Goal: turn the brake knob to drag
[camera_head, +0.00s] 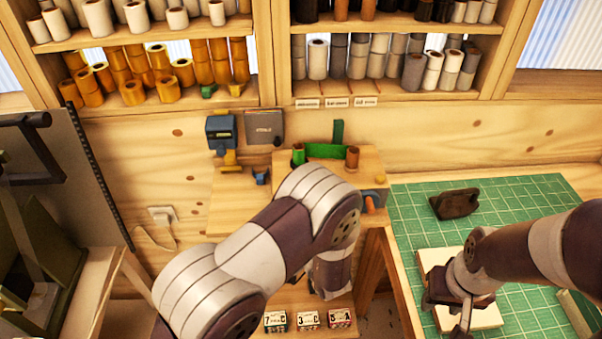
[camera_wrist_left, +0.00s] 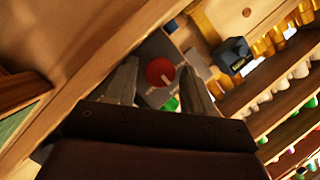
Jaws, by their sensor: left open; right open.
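A round red knob (camera_wrist_left: 160,72) with a pale pointer mark sits on a grey plate in the left wrist view. My left gripper (camera_wrist_left: 159,68) is open, with one finger on each side of the knob in that picture; I cannot tell whether they touch it. In the head view my left arm covers the knob and most of that gripper. A wooden stand (camera_head: 375,165) with a green bracket (camera_head: 328,151) shows behind the arm. My right gripper (camera_head: 462,310) is open, pointing down over a pale block (camera_head: 486,317) on the green mat (camera_head: 420,200).
Shelves above hold many rolls in orange, grey and white. A dark object (camera_head: 454,204) lies on the mat. Several small labelled boxes (camera_head: 308,319) stand below my left arm. A blue device (camera_head: 221,132) is at the back wall. The mat's back right is clear.

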